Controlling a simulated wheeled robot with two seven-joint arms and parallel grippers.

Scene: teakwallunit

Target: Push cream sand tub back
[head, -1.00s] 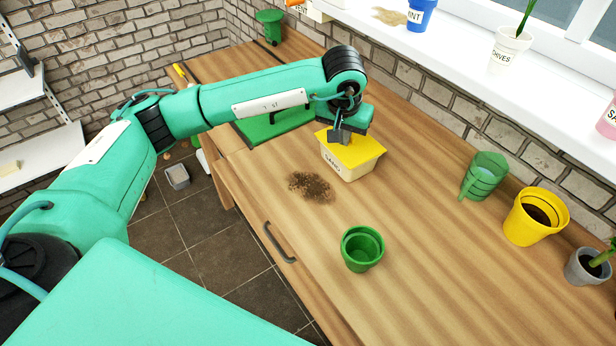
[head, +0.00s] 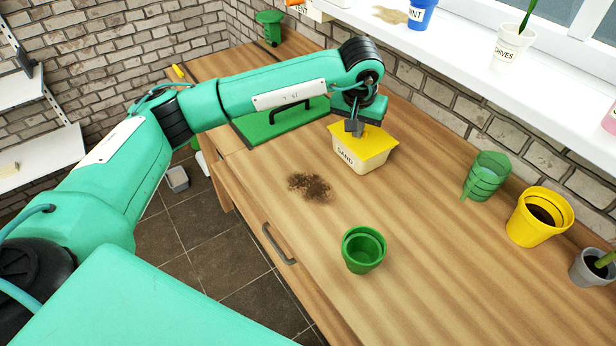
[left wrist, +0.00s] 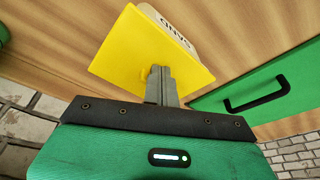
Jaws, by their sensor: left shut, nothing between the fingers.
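The cream sand tub (head: 355,160) with a yellow lid (head: 372,143) stands upright on the wooden worktop, toward the brick wall. Its front is labelled SAND. My left gripper (head: 354,127) is shut and empty, at the left edge of the lid. In the left wrist view the shut fingers (left wrist: 160,85) overlap the yellow lid (left wrist: 130,55), and part of the tub's lettered cream side (left wrist: 175,27) shows beyond it. I cannot tell whether the fingers touch the tub. My right gripper is not in view.
A dark soil pile (head: 310,186) and a green pot (head: 363,249) lie nearer the worktop's front.

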